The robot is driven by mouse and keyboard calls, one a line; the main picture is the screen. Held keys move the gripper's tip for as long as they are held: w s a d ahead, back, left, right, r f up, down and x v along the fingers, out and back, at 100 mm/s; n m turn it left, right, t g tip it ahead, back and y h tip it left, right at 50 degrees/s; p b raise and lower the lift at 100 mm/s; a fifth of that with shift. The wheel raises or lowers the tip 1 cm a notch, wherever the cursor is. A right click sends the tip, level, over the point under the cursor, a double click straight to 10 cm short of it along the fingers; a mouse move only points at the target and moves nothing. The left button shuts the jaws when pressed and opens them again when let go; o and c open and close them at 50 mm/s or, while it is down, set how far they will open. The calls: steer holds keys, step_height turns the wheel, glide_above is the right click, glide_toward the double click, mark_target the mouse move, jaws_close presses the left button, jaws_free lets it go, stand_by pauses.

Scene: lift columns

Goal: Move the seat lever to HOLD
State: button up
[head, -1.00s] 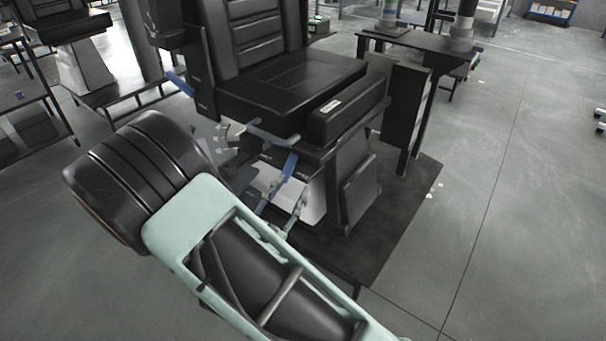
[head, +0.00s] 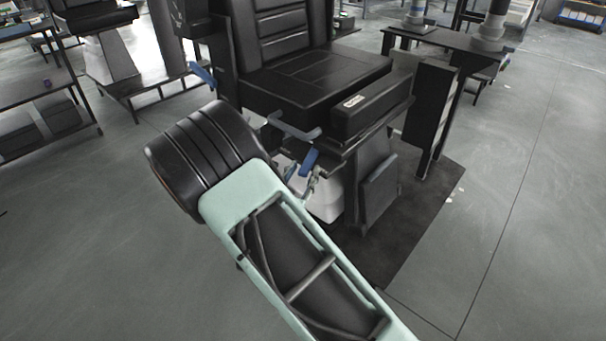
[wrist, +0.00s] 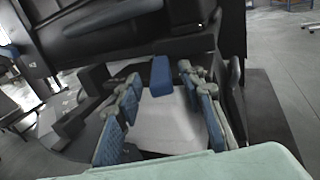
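The black seat (head: 315,80) stands on a dark pedestal. A blue lever grip (head: 309,162), which appears to be the seat lever, hangs below its front edge. My gripper (head: 301,184) is just below and beside that grip, partly hidden by my arm. In the wrist view my gripper (wrist: 165,112) is open, with a blue-padded finger on each side. The blue lever grip (wrist: 161,76) shows between the fingers, toward their far ends, with gaps on both sides. I cannot tell its depth exactly. No HOLD marking is readable.
A grey-blue bar handle (head: 293,128) sits just above the lever, and another blue handle (head: 203,75) is at the seat's left. A black armrest-like box (head: 372,105) is at the right. A dark table (head: 445,40) stands behind. The floor at right is clear.

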steer(key=shift+w+d, duration=0.1)
steer(key=shift+w, duration=0.05)
steer(key=shift+c, duration=0.4)
jaws_close()
